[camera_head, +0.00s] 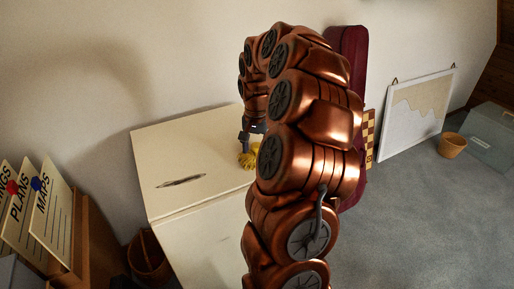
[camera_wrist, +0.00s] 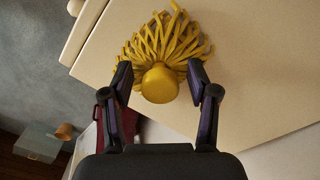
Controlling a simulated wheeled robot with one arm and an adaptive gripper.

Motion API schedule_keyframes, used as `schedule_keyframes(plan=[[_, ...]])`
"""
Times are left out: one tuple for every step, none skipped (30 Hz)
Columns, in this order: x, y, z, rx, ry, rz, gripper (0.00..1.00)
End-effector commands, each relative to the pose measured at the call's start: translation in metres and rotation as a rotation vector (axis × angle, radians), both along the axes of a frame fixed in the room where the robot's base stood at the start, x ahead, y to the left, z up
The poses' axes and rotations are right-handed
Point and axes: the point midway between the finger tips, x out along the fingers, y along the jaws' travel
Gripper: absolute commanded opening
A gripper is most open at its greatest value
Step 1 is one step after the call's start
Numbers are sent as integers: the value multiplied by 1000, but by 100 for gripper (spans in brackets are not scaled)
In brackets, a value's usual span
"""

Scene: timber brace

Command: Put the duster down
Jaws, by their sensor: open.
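The yellow duster (camera_wrist: 160,82) lies on the cream top of a cabinet (camera_wrist: 262,75), with its strands fanned out away from my gripper. In the wrist view my gripper (camera_wrist: 160,78) is open, with one finger on each side of the duster's round yellow end. Small gaps seem to show between the fingers and that end. In the head view the duster (camera_head: 247,158) shows as a small yellow tuft on the cabinet top (camera_head: 215,145), just below my gripper (camera_head: 248,138). My arm hides part of the cabinet's right side.
A dark slot or handle (camera_head: 181,181) marks the cabinet top. A file box with labelled cards (camera_head: 38,215) stands at left. A dark red case (camera_head: 349,60) leans on the wall behind my arm. A basket (camera_head: 452,145) and grey chest (camera_head: 484,135) stand at right; the floor between is clear.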

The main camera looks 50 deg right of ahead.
Motion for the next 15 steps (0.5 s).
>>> schedule_keyframes(plan=[[0,0,0,0,0,0,59],[0,0,0,0,0,0,59],[0,0,1,0,0,0,59],[0,0,1,0,0,0,59],[0,0,2,0,0,0,59],[0,0,3,0,0,0,59],[0,0,3,1,0,0,59],[0,0,4,1,0,0,59],[0,0,5,1,0,0,59],[1,0,7,-1,-2,-1,59],[1,0,11,-2,-2,0,59],[1,-1,17,-4,-4,0,59],[1,-1,22,-5,-4,0,59],[1,-1,27,-4,-5,-1,59],[2,0,33,-3,-5,-2,59]])
